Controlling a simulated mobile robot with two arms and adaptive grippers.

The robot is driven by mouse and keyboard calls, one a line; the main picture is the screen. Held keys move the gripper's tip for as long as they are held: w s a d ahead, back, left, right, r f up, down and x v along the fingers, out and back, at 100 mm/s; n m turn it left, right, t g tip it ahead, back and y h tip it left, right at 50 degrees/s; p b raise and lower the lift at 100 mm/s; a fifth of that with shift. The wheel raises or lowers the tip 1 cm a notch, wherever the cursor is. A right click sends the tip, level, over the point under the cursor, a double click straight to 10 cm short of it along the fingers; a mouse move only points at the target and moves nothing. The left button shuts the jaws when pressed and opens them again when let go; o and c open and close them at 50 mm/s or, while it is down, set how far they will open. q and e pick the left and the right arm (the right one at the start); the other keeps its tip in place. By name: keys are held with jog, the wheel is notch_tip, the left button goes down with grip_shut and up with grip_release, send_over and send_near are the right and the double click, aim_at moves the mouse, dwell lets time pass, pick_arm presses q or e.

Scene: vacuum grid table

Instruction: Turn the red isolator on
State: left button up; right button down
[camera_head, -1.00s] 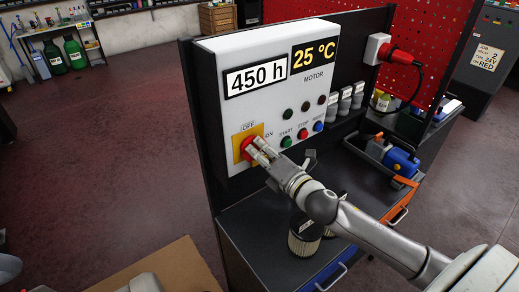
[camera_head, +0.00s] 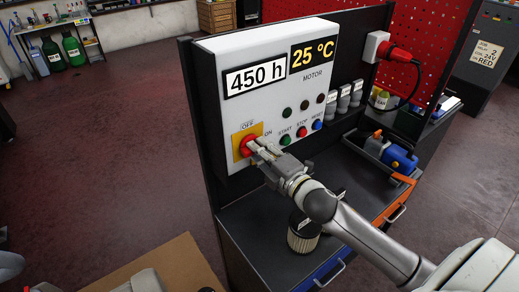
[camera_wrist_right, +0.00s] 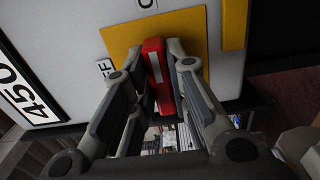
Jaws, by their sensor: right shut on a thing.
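The red isolator (camera_head: 248,145) is a red rotary handle on a yellow plate (camera_head: 237,154), low on the left of the white control box (camera_head: 215,105). An OFF label shows above it and ON to its right. My right gripper (camera_head: 257,151) is at the handle and covers part of it. In the right wrist view, the red handle (camera_wrist_right: 158,75) stands between the two fingers (camera_wrist_right: 163,88), which are shut on it, against the yellow plate (camera_wrist_right: 193,30). Which mark the handle points to is hard to tell. My left gripper is not in view.
Green START (camera_head: 285,140), red STOP (camera_head: 301,132) and blue RESET (camera_head: 317,125) buttons sit right of the isolator. Open floor is left.

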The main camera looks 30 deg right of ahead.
dwell(0.3)
jog(key=c, duration=1.4)
grip_release()
jog(key=shift+s, duration=0.1)
jog(key=s, duration=0.4)
jog(key=s+d, duration=0.1)
jog(key=s, duration=0.6)
jog(key=shift+s+d, duration=0.35)
jog(key=shift+d, duration=0.05)
